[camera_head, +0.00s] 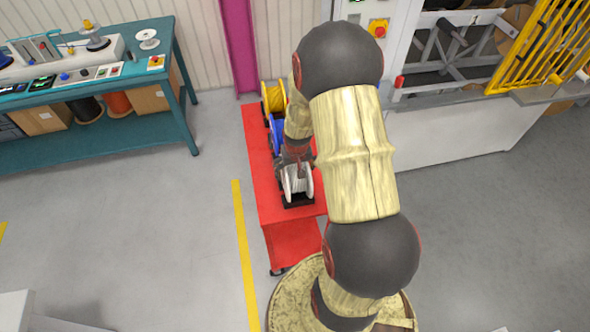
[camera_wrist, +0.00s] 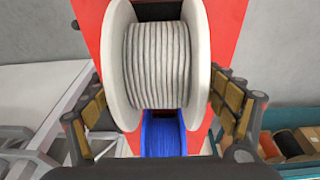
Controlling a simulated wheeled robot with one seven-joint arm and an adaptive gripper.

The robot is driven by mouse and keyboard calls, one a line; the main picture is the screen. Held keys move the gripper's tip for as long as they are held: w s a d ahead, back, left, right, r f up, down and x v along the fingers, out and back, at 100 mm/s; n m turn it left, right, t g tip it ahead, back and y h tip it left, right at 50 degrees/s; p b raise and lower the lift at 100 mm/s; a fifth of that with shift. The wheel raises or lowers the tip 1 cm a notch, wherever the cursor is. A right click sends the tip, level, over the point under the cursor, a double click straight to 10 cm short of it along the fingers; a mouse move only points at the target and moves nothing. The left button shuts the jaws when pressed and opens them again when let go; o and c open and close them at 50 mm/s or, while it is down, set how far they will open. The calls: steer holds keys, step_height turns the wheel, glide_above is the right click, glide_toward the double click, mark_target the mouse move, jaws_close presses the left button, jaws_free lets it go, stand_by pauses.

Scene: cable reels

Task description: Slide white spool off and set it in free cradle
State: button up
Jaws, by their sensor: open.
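The white spool (camera_head: 297,181), wound with pale grey cable, is at the near end of the red cart (camera_head: 257,180), over a black cradle (camera_head: 298,201). In the wrist view the white spool (camera_wrist: 158,60) fills the centre. My gripper (camera_head: 296,158) is open, with one finger on each side of the spool. A gap shows beside the left flange; contact on the right cannot be told. The blue spool (camera_head: 277,136) stands behind it on the cart and shows below it in the wrist view (camera_wrist: 163,136). No empty cradle can be made out; my arm hides the cart's right side.
A yellow spool (camera_head: 273,97) stands at the cart's far end. A teal workbench (camera_head: 178,90) with a small white reel (camera_head: 148,39) is at left. A white machine with a yellow guard (camera_head: 540,45) is at right. Open floor lies left of the cart.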

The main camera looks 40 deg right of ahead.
steer(key=shift+s+f, duration=0.1)
steer(key=v, duration=1.2)
stand_by(0.4)
steer(key=s+a+r+n+t+b, duration=0.1)
steer(key=s+a+r+n, duration=0.1)
steer(key=s+a+r, duration=0.2)
steer(key=s+a+r+n+t+y+b, duration=0.1)
steer(key=s+a+r, duration=0.3)
steer(key=a+r, duration=0.4)
steer(key=s+a+r+n+t+b, duration=0.1)
steer(key=s+a+r+n+b, duration=0.1)
steer(key=a+r, duration=0.5)
steer(key=s+a+n, duration=0.1)
steer(key=a, duration=0.5)
steer(key=shift+s+t+y+b, duration=0.3)
steer(key=shift+s+b, duration=0.05)
steer(key=shift+s, duration=0.05)
